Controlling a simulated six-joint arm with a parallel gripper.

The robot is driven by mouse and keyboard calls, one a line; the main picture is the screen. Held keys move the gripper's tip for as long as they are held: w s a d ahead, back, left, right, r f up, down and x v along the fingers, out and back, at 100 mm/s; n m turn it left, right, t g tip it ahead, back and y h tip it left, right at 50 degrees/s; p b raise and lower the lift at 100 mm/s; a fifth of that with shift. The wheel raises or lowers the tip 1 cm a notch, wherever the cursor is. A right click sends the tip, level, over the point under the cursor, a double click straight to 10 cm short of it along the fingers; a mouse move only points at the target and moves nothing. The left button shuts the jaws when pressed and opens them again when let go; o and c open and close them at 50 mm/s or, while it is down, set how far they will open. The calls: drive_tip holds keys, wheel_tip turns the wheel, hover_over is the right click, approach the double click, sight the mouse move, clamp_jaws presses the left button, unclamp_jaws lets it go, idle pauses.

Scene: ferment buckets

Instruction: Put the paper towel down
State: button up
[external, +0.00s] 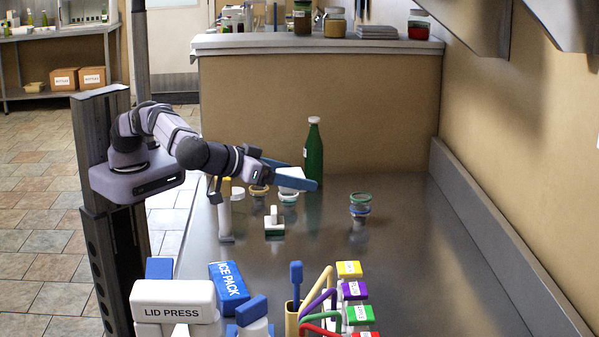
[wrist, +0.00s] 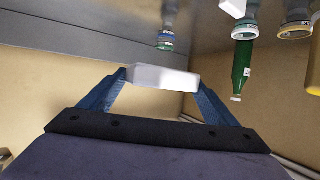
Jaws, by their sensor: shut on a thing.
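The paper towel (external: 291,179), a small flat white block, is between the blue fingers of my gripper (external: 305,178), held above the metal counter. In the wrist view the white block (wrist: 162,77) spans the gap between the fingers (wrist: 155,82), which are shut on it. In the external view a finger partly hides it. The picture does not show exactly how far it is above the counter (external: 400,250).
A green bottle (external: 314,155) stands just behind my gripper. Small lidded jars (external: 360,205) are stacked to the right. A white-and-green block (external: 274,224) is in front. Ice pack (external: 229,288), lid press (external: 172,300) and coloured-tag tools (external: 349,269) crowd the near edge. The right counter is clear.

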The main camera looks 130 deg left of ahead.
drive_tip(key=m+t+b, duration=0.1)
drive_tip(key=b, duration=0.1)
hover_over(275, 256)
wheel_tip(275, 256, down, 6)
drive_tip(key=r, duration=0.1)
drive_tip(key=shift+f, duration=5.2)
drive_tip(key=shift+a+f, duration=0.1)
drive_tip(key=shift+f, duration=0.2)
drive_tip(key=shift+s+f, duration=0.15)
drive_tip(key=shift+f, duration=0.15)
drive_tip(key=o, duration=1)
drive_tip(key=shift+f, duration=0.2)
drive_tip(key=shift+r, duration=0.5)
drive_tip(key=v, duration=0.8)
drive_tip(key=b+v, duration=0.1)
drive_tip(key=v, duration=0.3)
drive_tip(key=shift+r, duration=0.45)
